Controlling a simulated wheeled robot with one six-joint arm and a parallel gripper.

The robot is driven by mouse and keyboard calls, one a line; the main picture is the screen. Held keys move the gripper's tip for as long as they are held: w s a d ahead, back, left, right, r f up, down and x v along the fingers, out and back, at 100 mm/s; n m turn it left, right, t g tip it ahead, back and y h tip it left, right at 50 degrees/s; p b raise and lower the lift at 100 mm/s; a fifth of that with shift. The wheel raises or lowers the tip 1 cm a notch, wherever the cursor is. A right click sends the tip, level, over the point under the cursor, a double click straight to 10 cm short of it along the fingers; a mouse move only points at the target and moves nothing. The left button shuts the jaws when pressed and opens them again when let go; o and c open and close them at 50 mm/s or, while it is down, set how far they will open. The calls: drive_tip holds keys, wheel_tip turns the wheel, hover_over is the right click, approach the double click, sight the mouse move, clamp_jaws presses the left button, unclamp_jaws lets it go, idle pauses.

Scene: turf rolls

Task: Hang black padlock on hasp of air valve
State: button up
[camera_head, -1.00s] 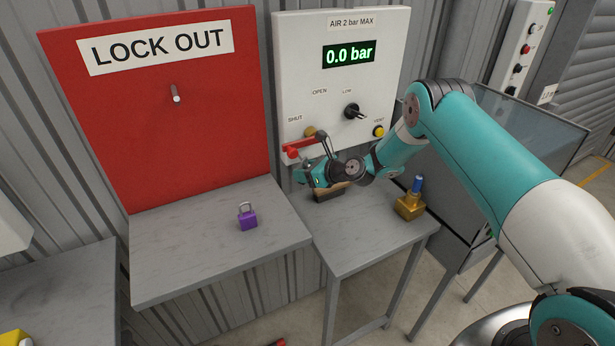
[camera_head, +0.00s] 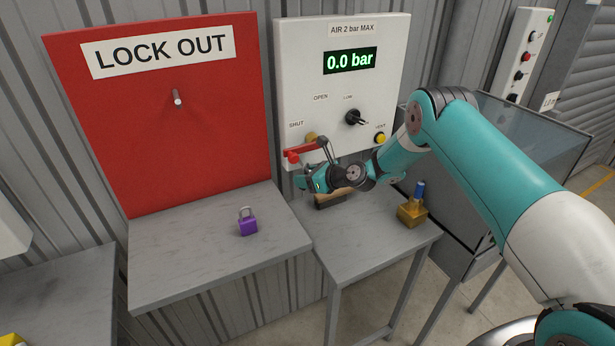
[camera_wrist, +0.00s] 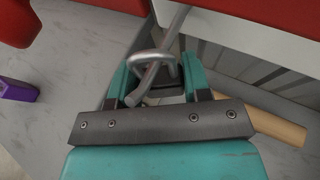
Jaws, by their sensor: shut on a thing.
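My gripper (camera_head: 311,183) is just below the red lever (camera_head: 312,152) of the air valve on the white panel. In the wrist view its teal fingers (camera_wrist: 158,82) are shut on the black padlock, whose dark body (camera_wrist: 170,90) is mostly hidden between them. The padlock's grey shackle (camera_wrist: 150,58) stands up beyond the fingertips. A grey metal bar (camera_wrist: 172,28) runs down to the shackle and crosses it in the picture. I cannot tell whether the shackle is around this bar or only in front of it. In the head view the padlock is hidden.
A purple padlock (camera_head: 247,224) stands on the left table (camera_head: 190,250), below the red LOCK OUT board (camera_head: 220,130) with its peg. A wooden-handled brush (camera_head: 330,200) lies under my gripper. A brass block with a blue top (camera_head: 413,211) stands to the right.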

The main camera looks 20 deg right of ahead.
drive_tip(key=o, duration=1.1)
drive_tip(key=shift+w+a+f, duration=0.1)
drive_tip(key=shift+w, duration=0.05)
drive_tip(key=shift+o, duration=0.2)
